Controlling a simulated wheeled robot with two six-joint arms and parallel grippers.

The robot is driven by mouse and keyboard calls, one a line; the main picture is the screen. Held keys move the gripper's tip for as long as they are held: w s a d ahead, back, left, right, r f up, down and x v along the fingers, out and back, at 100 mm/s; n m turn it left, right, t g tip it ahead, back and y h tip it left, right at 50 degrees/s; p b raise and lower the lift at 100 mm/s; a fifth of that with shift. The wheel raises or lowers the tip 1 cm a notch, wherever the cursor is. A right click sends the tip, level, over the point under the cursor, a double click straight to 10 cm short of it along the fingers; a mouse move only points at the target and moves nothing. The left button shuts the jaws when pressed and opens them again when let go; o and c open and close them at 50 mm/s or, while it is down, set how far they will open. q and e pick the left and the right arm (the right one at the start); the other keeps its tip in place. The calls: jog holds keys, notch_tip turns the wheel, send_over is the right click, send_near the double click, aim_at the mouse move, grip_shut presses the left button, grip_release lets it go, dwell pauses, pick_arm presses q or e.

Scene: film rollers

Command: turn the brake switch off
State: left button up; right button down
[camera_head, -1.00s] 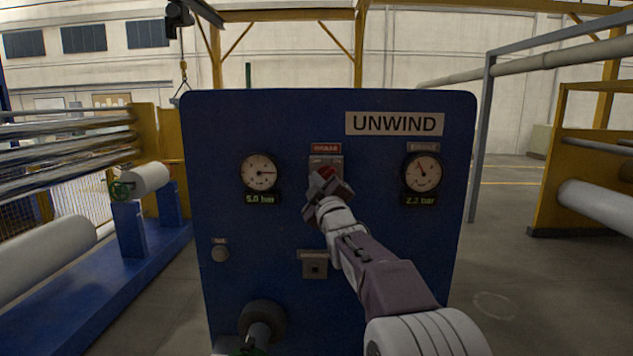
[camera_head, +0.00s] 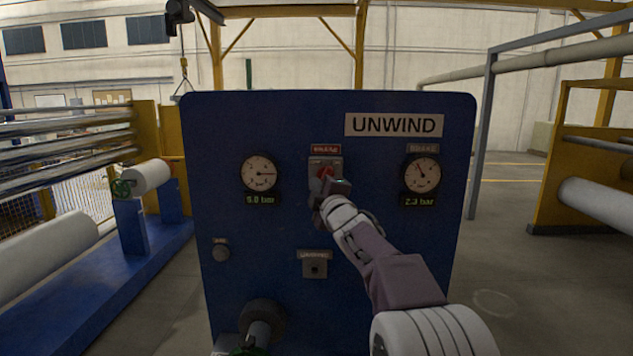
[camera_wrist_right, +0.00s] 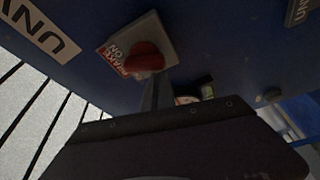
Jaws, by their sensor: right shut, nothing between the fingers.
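The brake switch is a red knob (camera_head: 325,173) on a small grey plate under a red BRAKE label, high on the blue UNWIND panel (camera_head: 285,220). In the right wrist view the red knob (camera_wrist_right: 145,57) shows close up beside a label reading BRAKE ON. My right gripper (camera_head: 328,190) is at the lower edge of the switch plate, just below the knob. Its shut, empty fingers (camera_wrist_right: 157,88) reach close to the knob in the wrist view; I cannot tell if they touch it. My left gripper is not in view.
Pressure gauges flank the switch, left (camera_head: 260,173) and right (camera_head: 422,174). A grey unwind fitting (camera_head: 314,264) sits below it, and a dark round fitting (camera_head: 262,318) protrudes at the panel's bottom.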

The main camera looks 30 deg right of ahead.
jog(key=n+g+p, duration=0.1)
jog(key=n+p, duration=0.1)
jog(key=n, duration=0.1)
jog(key=d+n+g+p, duration=0.1)
jog(key=n+p, duration=0.2)
jog(key=s+f+n+g+p, duration=0.1)
jog(key=n+p, duration=0.1)
jog(key=n, duration=0.1)
jog(key=shift+d+n+g+p, duration=0.3)
jog(key=shift+d+n, duration=0.1)
dwell(0.5)
jog(key=shift+f, duration=0.1)
